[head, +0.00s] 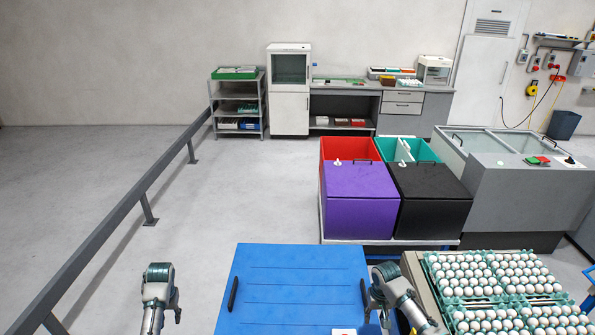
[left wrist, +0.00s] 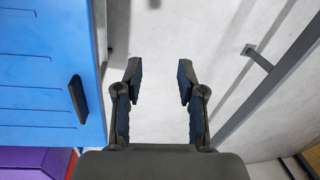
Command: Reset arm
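My left gripper (head: 177,305) hangs over the floor to the left of the blue surface. In the left wrist view the left gripper (left wrist: 160,70) is open, its two dark fingers apart with only grey floor between them. My right gripper (head: 376,310) is over the right edge of the blue surface, beside the egg trays; its fingers are small and partly hidden, so their opening is unclear. Green egg trays (head: 428,262) full of white eggs stand at the lower right, apart from my left gripper.
The blue surface (head: 295,290) with dark handles lies between my arms. Behind it stand a purple bin (head: 360,200) and a black bin (head: 432,205). A grey rail (head: 115,215) runs along the left. Floor between rail and blue surface is clear.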

